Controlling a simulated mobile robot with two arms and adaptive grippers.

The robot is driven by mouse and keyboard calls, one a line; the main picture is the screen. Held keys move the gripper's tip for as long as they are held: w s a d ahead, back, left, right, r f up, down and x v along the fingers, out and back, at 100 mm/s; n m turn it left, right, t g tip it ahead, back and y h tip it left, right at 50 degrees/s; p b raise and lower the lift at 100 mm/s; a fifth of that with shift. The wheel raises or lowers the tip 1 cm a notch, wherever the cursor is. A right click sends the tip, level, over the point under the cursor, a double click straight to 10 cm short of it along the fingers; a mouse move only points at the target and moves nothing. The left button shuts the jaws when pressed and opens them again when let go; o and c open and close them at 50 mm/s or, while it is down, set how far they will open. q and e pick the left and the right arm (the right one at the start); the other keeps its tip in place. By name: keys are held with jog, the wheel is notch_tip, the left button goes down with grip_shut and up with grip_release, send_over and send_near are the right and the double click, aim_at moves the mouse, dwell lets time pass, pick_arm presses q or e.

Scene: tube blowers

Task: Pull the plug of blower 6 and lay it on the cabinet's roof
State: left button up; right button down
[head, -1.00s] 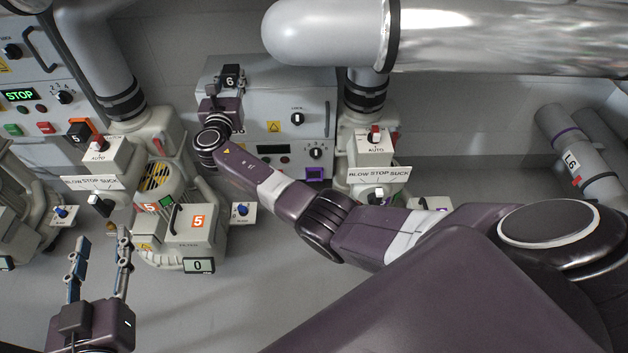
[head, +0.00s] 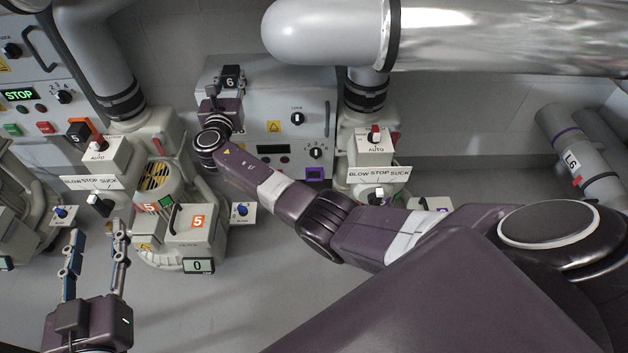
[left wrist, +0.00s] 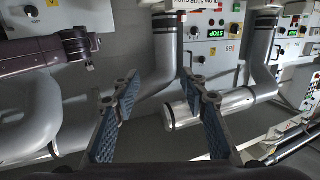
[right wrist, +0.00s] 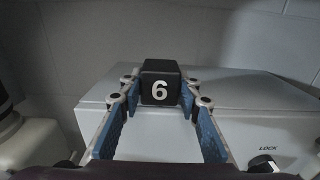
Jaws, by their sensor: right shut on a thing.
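The plug of blower 6 is a black block with a white 6 (head: 231,77). It also shows in the right wrist view (right wrist: 160,83), between my right fingertips. My right gripper (head: 228,87) is shut on it, over the back left part of the pale grey cabinet (head: 262,82). The cabinet's roof (right wrist: 235,105) lies beneath the fingers in the right wrist view. I cannot tell whether the plug touches the roof. My left gripper (head: 96,232) is open and empty at the lower left of the head view, away from this cabinet.
The cabinet front has a LOCK knob (head: 297,118). A thick pipe (head: 325,33) crosses above the cabinet's right side. Blower 5 (head: 198,222) stands to the left, near my left gripper. The roof right of the plug looks clear.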

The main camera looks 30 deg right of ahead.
pick_arm(q)
jog(key=shift+w+d+r+t, duration=0.1)
jog(key=shift+r+t, duration=0.4)
jog(key=shift+r, duration=0.35)
pick_arm(e)
jog(key=shift+f, duration=0.15)
dwell(0.3)
jog(key=c, duration=1.4)
grip_release()
jog(key=shift+o, duration=0.2)
pick_arm(q)
jog(key=shift+f, duration=0.15)
